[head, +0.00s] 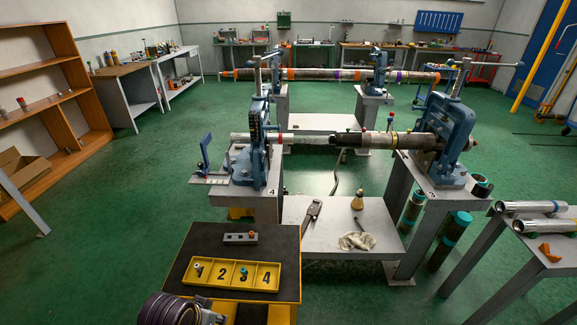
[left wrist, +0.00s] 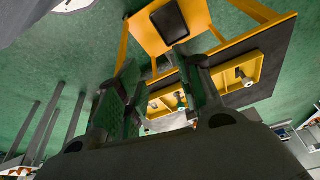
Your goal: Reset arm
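My left gripper (left wrist: 160,75) shows in the left wrist view with its two dark fingers apart. I see nothing clearly held between them. Beyond the fingers are the yellow cart (left wrist: 165,25) and the yellow tray (left wrist: 262,68). In the head view the yellow numbered tray (head: 262,276) lies on the cart's black top (head: 190,247). A small fitting sits in compartment 1 (head: 198,270) and a teal-topped one in compartment 3 (head: 244,271). A grey block (head: 239,238) lies behind the tray. Neither gripper can be made out in the head view. My right gripper is not seen.
Blue pipe vises (head: 258,140) (head: 448,135) stand on grey stands, with a pipe assembly (head: 390,141) between them. A long pipe (head: 325,75) spans behind. A low shelf (head: 300,235) holds tools and a rag. Pipes (head: 532,207) lie on the right bench. The left floor is mostly clear.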

